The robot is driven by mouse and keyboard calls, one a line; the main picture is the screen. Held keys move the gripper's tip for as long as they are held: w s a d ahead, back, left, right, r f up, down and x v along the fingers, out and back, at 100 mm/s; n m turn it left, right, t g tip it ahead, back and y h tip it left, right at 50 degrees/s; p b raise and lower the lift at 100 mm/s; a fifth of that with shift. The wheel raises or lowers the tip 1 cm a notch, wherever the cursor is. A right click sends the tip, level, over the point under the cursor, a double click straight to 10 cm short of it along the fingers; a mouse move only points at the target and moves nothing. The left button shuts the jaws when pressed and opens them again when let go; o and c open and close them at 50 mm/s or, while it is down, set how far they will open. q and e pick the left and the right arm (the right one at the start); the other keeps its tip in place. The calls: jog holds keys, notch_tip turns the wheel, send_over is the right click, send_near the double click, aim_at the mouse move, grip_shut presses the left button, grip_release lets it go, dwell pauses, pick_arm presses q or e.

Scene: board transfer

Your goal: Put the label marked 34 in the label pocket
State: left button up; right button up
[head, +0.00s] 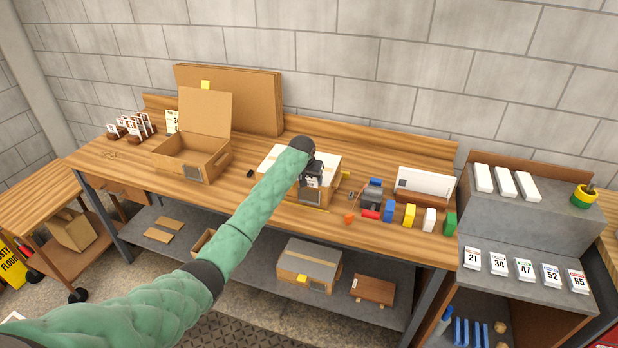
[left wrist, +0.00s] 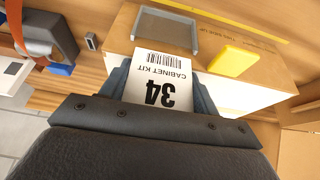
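My left gripper (head: 313,172) is at the front of a box with a white top (head: 329,160) on the workbench. In the left wrist view my left gripper (left wrist: 160,88) is shut on a white label (left wrist: 163,70) marked 34, with "CABINET KIT" and a barcode. The label pocket (left wrist: 166,33) is a grey, three-sided frame on the box's cardboard face. The label's far edge is at the pocket's open side; I cannot tell whether it is inside. My right gripper is not in view.
A yellow tag (left wrist: 234,61) is beside the pocket. Label stacks, including another 34 (head: 498,263), lie on the grey stand at right. An open carton (head: 205,150) stands left on the bench. Coloured blocks (head: 410,215) stand right of the box.

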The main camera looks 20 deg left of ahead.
aim_at(310, 178)
pick_arm(q)
jog(key=shift+s+d+f+b, duration=0.25)
jog(key=shift+s+f+b, duration=0.55)
jog(key=shift+f, duration=0.2)
jog(key=shift+o, duration=0.8)
jog(key=r+b, duration=0.1)
jog(key=r, duration=0.2)
jog(key=r+b, duration=0.1)
jog(key=r, duration=0.1)
jog(key=shift+s+a+r+b, duration=0.1)
jog(key=shift+s+r+b, duration=0.25)
jog(key=v, duration=0.3)
jog(key=shift+w+a+r, duration=0.1)
jog(key=shift+w+r, duration=0.1)
jog(key=shift+r, duration=0.1)
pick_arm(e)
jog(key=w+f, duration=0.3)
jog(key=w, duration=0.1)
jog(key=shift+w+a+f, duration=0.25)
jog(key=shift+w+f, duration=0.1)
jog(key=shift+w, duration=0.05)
pick_arm(q)
jog(key=shift+s+a, duration=0.1)
